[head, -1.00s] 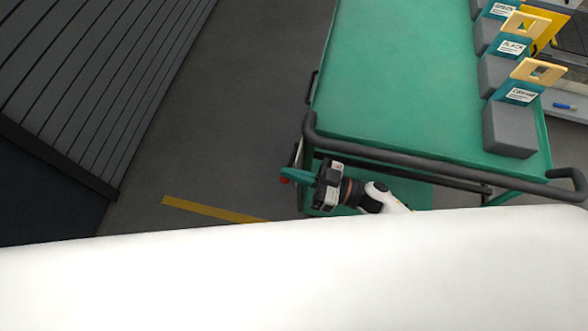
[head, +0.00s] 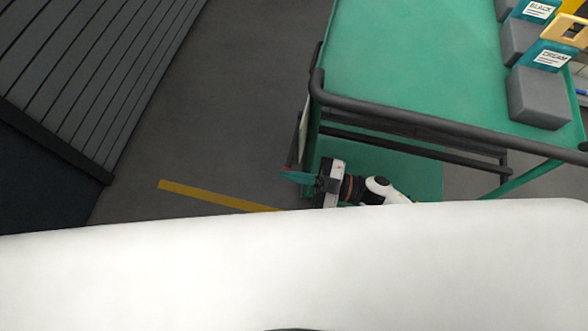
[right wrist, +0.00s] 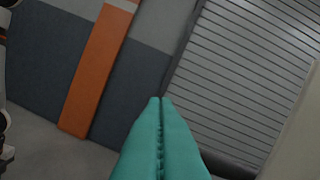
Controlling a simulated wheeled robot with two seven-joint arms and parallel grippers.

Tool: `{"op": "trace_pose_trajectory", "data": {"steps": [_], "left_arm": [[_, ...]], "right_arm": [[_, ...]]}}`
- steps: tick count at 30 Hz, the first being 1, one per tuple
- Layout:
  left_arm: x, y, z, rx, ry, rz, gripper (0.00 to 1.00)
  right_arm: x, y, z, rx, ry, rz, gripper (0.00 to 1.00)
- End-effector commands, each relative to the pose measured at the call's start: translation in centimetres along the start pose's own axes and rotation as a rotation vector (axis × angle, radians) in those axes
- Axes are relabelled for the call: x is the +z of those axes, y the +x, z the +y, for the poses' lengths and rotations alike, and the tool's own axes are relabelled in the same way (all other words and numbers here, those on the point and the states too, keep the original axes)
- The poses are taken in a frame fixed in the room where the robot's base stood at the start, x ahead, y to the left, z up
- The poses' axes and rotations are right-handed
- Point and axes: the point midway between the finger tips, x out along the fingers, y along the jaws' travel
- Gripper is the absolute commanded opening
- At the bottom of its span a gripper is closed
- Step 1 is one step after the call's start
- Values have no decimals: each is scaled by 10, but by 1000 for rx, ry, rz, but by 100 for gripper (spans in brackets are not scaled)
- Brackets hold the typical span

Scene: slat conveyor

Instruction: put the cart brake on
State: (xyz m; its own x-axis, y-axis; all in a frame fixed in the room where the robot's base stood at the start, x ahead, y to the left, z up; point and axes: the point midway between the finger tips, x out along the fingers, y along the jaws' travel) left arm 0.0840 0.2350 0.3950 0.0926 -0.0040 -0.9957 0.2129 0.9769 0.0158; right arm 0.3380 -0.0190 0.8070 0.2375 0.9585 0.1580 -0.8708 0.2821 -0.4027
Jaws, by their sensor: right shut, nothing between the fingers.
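The green cart (head: 420,60) stands at the upper right in the head view, with a dark push handle (head: 430,122) along its near end. My right gripper (head: 284,173) is below the handle's left end, beside the cart's near left corner. Its teal fingers are shut and empty, pointing left. In the right wrist view the fingers (right wrist: 160,102) are pressed together with nothing between them. A small dark upright part with a trace of red (head: 291,157) shows just behind the fingertips; I cannot tell whether it is the brake or whether they touch. My left gripper is not in view.
The slat conveyor (head: 80,70) is at the left, with bare floor (head: 230,100) between it and the cart. A yellow floor stripe (head: 215,197) lies near. Grey blocks (head: 540,97) with labelled cards stand on the cart's right side. An orange strip (right wrist: 98,70) shows in the right wrist view.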

Motion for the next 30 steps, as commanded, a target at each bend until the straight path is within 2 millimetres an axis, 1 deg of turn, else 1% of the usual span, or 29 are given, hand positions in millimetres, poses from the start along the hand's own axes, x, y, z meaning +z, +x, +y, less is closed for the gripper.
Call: {"op": "trace_pose_trajectory", "data": {"steps": [1,6,12,18,24,30], "left_arm": [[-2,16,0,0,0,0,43],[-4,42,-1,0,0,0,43],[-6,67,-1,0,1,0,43],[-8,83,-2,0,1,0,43],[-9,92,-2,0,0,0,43],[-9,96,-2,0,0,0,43]], "right_arm": [[-15,-3,6,9,-47,1,0],[-38,-7,16,36,-204,1,0],[-62,-11,20,64,-368,2,0],[-80,-14,21,84,-485,2,0],[-90,-16,20,83,-477,2,0],[-94,-17,18,82,-477,3,0]]}}
